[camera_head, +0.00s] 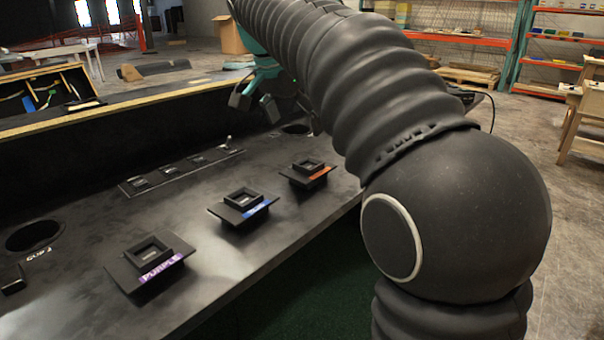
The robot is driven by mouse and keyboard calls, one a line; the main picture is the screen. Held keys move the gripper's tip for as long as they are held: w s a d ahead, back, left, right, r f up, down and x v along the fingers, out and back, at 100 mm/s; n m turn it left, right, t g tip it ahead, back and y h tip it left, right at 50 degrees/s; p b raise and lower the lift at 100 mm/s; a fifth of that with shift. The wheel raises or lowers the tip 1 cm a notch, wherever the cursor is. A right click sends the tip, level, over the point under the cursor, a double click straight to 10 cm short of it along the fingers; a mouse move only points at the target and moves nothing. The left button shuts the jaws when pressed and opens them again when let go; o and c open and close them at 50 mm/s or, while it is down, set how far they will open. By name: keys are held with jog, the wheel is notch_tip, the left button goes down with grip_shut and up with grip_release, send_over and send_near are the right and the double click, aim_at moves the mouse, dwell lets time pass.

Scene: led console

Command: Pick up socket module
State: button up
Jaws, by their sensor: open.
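Three black square socket-like blocks sit on black plates along the console's near side: one with a purple label (150,258), one with a blue label (243,206) and one with an orange label (307,173). I cannot tell which of these, if any, is the socket module. My gripper (254,105), teal with dark fingers, is open above the far part of the console, beyond the orange-labelled block and apart from all three blocks. My arm covers part of the view around it, and nothing shows between the fingers.
The dark console top (90,225) has a strip of small switches (180,171) in its middle. A round hole (34,235) lies at left and another (295,128) near my gripper. A raised ledge (110,109) runs along the back. A small black block (12,280) sits at far left.

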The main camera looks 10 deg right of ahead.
jog(key=b, duration=0.2)
send_over(308, 167)
jog(key=s+a, duration=0.2)
notch_tip(308, 167, down, 6)
jog(key=shift+d+f, duration=0.1)
jog(key=shift+f, duration=0.15)
jog(key=shift+x, duration=3.2)
jog(key=shift+w, duration=0.2)
jog(key=c, duration=1.1)
